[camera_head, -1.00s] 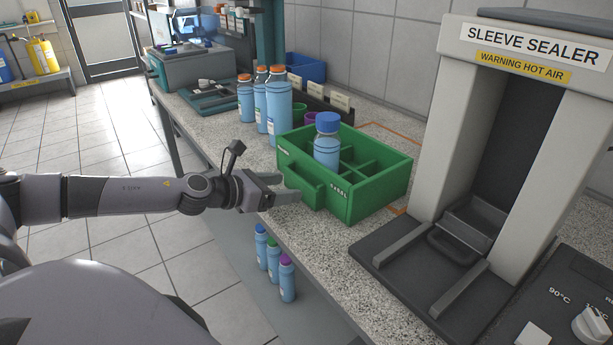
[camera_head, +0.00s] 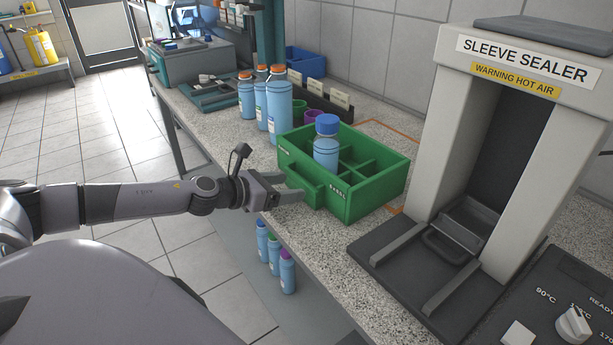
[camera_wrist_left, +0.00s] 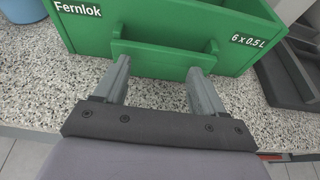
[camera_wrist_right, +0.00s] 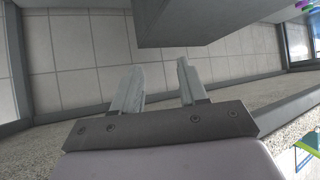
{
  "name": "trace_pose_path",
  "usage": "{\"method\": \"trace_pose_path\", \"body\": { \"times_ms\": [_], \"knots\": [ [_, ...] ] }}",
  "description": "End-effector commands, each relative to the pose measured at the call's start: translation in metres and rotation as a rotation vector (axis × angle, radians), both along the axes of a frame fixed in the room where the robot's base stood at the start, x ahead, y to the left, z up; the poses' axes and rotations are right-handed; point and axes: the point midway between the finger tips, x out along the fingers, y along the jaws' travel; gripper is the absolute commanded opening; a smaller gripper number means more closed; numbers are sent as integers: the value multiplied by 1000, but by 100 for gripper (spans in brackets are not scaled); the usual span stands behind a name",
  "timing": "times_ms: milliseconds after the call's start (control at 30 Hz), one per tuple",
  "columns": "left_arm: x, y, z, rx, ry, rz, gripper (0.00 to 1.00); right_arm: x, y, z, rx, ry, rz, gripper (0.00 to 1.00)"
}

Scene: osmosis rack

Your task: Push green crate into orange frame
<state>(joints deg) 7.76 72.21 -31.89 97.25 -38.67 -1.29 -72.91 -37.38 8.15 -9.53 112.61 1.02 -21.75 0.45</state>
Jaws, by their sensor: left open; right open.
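The green crate (camera_head: 365,200) stands on the speckled bench, with one blue-capped bottle (camera_head: 326,148) in a compartment; other compartments that show look empty. The orange frame (camera_head: 392,128) is a thin outline on the bench; it shows behind the crate and at its right, and the crate hides the rest. My left gripper (camera_head: 298,190) is open at the crate's handle side. In the left wrist view its fingertips (camera_wrist_left: 158,68) are spread at the lower edge of the crate's handle (camera_wrist_left: 165,52); I cannot tell if they touch. My right gripper (camera_wrist_right: 158,68) is open and empty, seen only in its wrist view.
The sleeve sealer (camera_head: 425,150) stands right of the crate. Orange-capped bottles (camera_head: 278,108) stand left of it, with purple and green cups (camera_head: 312,117) and a dark rack (camera_head: 335,105) behind. Several capped bottles (camera_head: 274,258) stand below the bench edge.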

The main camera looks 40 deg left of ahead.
Motion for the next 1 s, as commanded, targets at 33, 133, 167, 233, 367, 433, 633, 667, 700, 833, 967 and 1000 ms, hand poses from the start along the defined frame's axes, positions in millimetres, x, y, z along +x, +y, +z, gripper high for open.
{"method": "trace_pose_path", "body": {
  "times_ms": [33, 133, 167, 233, 367, 433, 633, 667, 700, 833, 967, 1000],
  "knots": [
    [0, -1, 2, -2, 1, 1, 70, 1, 0, 6, 0, -6, 0, 43],
    [1, -1, 1, -2, 2, 0, 70, 1, -1, 10, -1, -9, 0, 43],
    [1, -1, 1, -2, 2, 0, 70, 1, -1, 11, -1, -11, 0, 43],
    [1, -2, 1, -1, 2, 1, 70, 1, -1, 12, -1, -7, 0, 43],
    [2, -3, 0, -2, 3, 0, 70, -1, -2, 12, -5, -1, 0, 43],
    [2, -3, 0, -2, 4, 1, 70, -1, -2, 13, -7, 2, 0, 43],
    [3, -5, -1, -3, 6, 1, 70, -5, -3, 16, -10, 12, -1, 43],
    [3, -5, -1, -3, 6, 1, 70, -5, -3, 17, -11, 13, -1, 43],
    [3, -6, -1, -3, 7, -1, 70, -6, -3, 17, -12, 15, -1, 43],
    [3, -8, -2, -4, 10, -1, 70, -7, -3, 20, -15, 17, 0, 43],
    [7, -8, -3, -3, 8, 0, 70, -6, -4, 24, -13, 8, -1, 43],
    [7, -8, -4, -4, 8, -1, 70, -6, -4, 24, -13, 8, -1, 43]
  ]
}}
